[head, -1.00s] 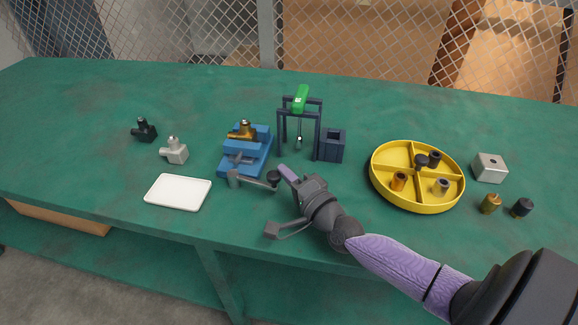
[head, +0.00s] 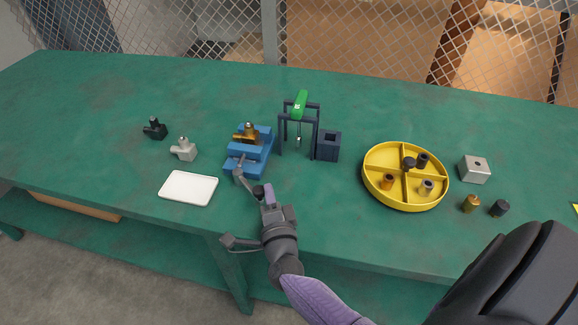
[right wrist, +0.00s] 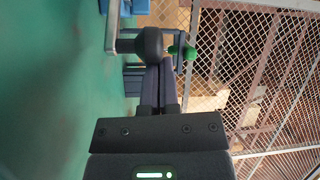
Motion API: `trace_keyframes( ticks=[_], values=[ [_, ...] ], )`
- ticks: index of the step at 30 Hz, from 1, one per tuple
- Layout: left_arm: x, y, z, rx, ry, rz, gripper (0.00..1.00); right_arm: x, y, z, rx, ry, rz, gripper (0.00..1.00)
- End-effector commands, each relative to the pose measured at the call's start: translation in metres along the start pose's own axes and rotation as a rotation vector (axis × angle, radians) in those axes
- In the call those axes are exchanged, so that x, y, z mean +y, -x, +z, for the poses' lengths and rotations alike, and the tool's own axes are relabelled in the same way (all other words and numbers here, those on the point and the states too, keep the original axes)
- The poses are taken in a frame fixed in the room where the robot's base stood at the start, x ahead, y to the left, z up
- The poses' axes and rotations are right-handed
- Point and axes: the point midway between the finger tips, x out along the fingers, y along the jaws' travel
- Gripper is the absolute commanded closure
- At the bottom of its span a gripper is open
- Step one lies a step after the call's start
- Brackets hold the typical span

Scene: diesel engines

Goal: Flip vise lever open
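The blue vise (head: 240,161) stands left of centre on the green table, with a brass-coloured fitting (head: 246,136) on it. Its grey lever (head: 248,181) points towards the table's front edge and slightly right, ending in a black knob (head: 258,190). My right gripper (head: 267,192) is at the knob, on its right side in the head view. In the right wrist view the two fingers (right wrist: 163,66) lie together, and the knob (right wrist: 148,41) is at their tips, not visibly between them. Whether they touch is unclear. My left gripper is not in view.
A dark press frame (head: 282,135) with a green handle (head: 300,102) stands right of the vise. A yellow divided tray (head: 405,207) lies farther right. A white plate (head: 188,188) and black and grey fittings (head: 183,150) are left. The front table is mostly clear.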

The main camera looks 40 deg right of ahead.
Motion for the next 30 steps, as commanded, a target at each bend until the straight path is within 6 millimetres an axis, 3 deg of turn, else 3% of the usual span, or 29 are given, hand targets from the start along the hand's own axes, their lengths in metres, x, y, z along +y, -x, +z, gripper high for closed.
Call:
trace_keyframes(
  ticks=[12, 30],
  values=[
    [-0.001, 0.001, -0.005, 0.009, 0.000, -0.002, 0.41, -0.004, 0.010, 0.024, -0.006, -0.002, 0.001, 1.00],
    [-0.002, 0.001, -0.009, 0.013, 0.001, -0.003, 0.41, -0.005, 0.012, 0.030, -0.013, -0.003, 0.002, 1.00]
  ],
)
